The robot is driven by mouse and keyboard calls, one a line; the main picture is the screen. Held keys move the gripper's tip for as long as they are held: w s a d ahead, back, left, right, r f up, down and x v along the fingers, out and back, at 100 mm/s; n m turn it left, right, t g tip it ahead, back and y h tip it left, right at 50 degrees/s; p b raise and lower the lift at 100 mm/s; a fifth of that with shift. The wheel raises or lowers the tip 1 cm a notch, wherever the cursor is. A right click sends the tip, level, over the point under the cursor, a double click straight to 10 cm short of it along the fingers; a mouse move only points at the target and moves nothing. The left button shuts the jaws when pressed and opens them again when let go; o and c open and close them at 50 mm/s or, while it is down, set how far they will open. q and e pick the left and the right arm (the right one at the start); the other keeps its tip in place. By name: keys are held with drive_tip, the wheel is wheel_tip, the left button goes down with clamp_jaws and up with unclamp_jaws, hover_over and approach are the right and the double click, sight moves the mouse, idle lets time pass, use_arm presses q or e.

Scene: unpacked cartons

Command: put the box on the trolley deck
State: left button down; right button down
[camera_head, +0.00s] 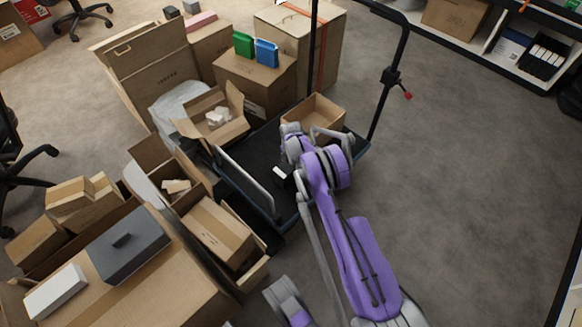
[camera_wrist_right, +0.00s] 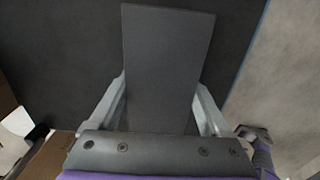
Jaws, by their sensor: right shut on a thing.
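The dark grey box (camera_wrist_right: 168,45) shows as a flat panel between the pale fingers of my right gripper (camera_wrist_right: 161,88) in the right wrist view. The gripper is shut on it. The black trolley deck (camera_wrist_right: 60,50) with its blue edge lies behind the box; I cannot tell whether they touch. In the head view my purple right arm reaches over the trolley deck (camera_head: 248,155), and its bent wrist mostly hides the gripper and box.
An open carton (camera_head: 325,112) stands at the deck's far right end, near the trolley handle (camera_head: 400,50). Another open carton (camera_head: 228,132) is at the deck's left side. Several cartons crowd the left. A grey lidded case (camera_head: 128,252) lies on a carton. Floor to the right is clear.

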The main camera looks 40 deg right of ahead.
unclamp_jaws()
